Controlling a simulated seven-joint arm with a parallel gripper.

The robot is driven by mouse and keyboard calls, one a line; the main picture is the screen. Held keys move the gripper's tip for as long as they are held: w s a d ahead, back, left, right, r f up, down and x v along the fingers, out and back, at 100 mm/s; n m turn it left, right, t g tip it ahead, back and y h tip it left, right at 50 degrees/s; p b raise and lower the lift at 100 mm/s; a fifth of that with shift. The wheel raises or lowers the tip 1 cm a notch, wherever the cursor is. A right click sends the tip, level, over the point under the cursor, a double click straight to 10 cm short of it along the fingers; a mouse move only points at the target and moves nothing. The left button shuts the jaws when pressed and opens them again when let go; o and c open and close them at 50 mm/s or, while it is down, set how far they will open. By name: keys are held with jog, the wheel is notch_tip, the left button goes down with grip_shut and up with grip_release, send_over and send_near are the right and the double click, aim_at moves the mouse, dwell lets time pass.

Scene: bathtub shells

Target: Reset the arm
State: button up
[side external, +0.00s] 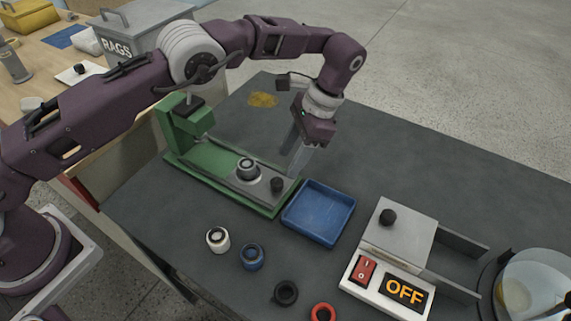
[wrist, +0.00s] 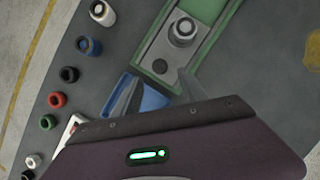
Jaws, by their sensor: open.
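My gripper (side external: 297,158) hangs from my bent arm, pointing down above the right end of the green machine (side external: 222,160), near the blue tray (side external: 318,213). Its fingers are apart with nothing between them. In the wrist view my gripper (wrist: 155,88) shows its fingers at the lower middle, one overlapping the blue tray (wrist: 152,100). The machine's grey fixture (wrist: 160,48) holds a ring-shaped metal part (wrist: 183,29), with a dark knob (wrist: 160,66) beside it. In the side view this metal part (side external: 247,167) sits left of my fingers. The tray looks empty.
Several ring parts stand along the front, including white (side external: 217,239), blue (side external: 252,256), black (side external: 285,293) and red (side external: 323,312). A switch box (side external: 396,278) reading OFF stands at right beside a glass bowl (side external: 530,285). The table's back right is clear.

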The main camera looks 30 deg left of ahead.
dwell(0.3)
jog(key=s+a+r+n+t+h, duration=0.1)
jog(key=s+a+r+n, duration=0.2)
jog(key=r, duration=0.5)
jog(key=s+a+r+t+h, duration=0.1)
jog(key=s+a+r+t, duration=0.2)
jog(key=r, duration=0.5)
jog(key=s+a+r+n+h, duration=0.1)
jog(key=s+a+r+n, duration=0.15)
jog(key=a+r, duration=0.4)
jog(key=s+a+n+t, duration=0.1)
jog(key=s+a+t, duration=0.1)
jog(key=s, duration=0.8)
jog(key=s+a+n+t, duration=0.2)
jog(key=s, duration=0.8)
jog(key=shift+r+t, duration=0.15)
jog(key=shift+t, duration=0.25)
